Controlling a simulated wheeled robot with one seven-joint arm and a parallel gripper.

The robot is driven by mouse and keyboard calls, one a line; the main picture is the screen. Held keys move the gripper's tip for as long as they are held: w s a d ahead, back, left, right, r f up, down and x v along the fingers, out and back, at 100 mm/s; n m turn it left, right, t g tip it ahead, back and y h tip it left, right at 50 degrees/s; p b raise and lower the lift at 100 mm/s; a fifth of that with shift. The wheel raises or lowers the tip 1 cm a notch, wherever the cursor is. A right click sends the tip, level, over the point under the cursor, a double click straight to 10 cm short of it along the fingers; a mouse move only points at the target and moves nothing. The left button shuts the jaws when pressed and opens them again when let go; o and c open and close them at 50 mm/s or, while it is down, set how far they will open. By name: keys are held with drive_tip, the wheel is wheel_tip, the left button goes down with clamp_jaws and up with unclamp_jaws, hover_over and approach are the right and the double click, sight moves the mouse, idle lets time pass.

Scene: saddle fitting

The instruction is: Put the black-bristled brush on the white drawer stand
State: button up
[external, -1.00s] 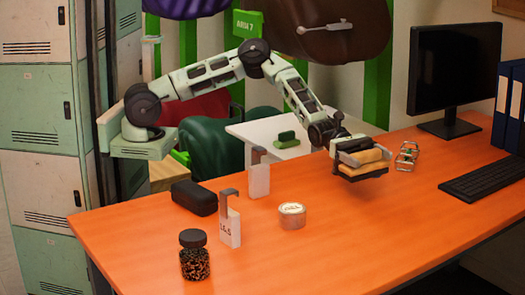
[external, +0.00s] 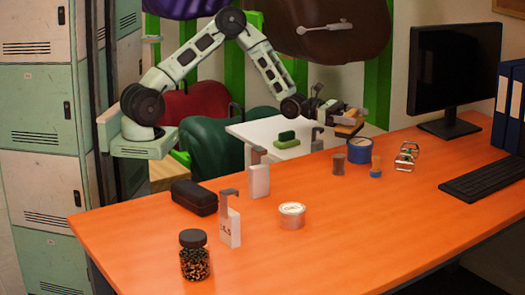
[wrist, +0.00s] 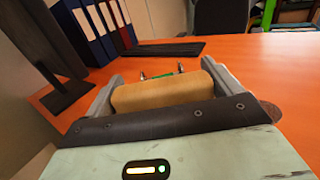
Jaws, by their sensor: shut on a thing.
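My gripper (external: 347,116) is shut on a brush (external: 349,126) with a tan wooden back and dark underside, held up above the far edge of the desk. In the wrist view the brush's wooden back (wrist: 160,93) spans the space between the two fingers; its bristles are hidden there. The white stand (external: 249,131) is behind the desk, left of my gripper. A green block-like item with a darker top (external: 287,140) lies on it. Its front is mostly hidden by the desk.
The orange desk (external: 330,240) holds a blue-sided tin (external: 360,150), two small jars, a metal piece (external: 406,157), a round tin (external: 291,215), a dark case (external: 194,197), a lidded jar (external: 194,256) and white hooked blocks (external: 259,181). Monitor (external: 455,75) and keyboard stand right.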

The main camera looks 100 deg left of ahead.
drive_tip(key=s+a+n+y, duration=0.3)
drive_tip(key=s+a+y, duration=0.3)
drive_tip(key=a, duration=0.8)
drive_tip(key=s+a+n+g+y, duration=0.1)
drive_tip(key=s+a+n+y, duration=0.3)
drive_tip(key=s+a, duration=0.7)
drive_tip(key=s+a+r+n+g+y, duration=0.1)
drive_tip(key=s+a+n+y, duration=0.3)
drive_tip(key=s+a, duration=0.6)
drive_tip(key=s+g+y, duration=0.1)
drive_tip(key=s+y, duration=0.1)
drive_tip(key=s, duration=0.3)
drive_tip(key=shift+s+a+r+g+y, duration=0.25)
drive_tip(key=shift+s+a+g+y, duration=0.05)
drive_tip(key=shift+a, duration=0.05)
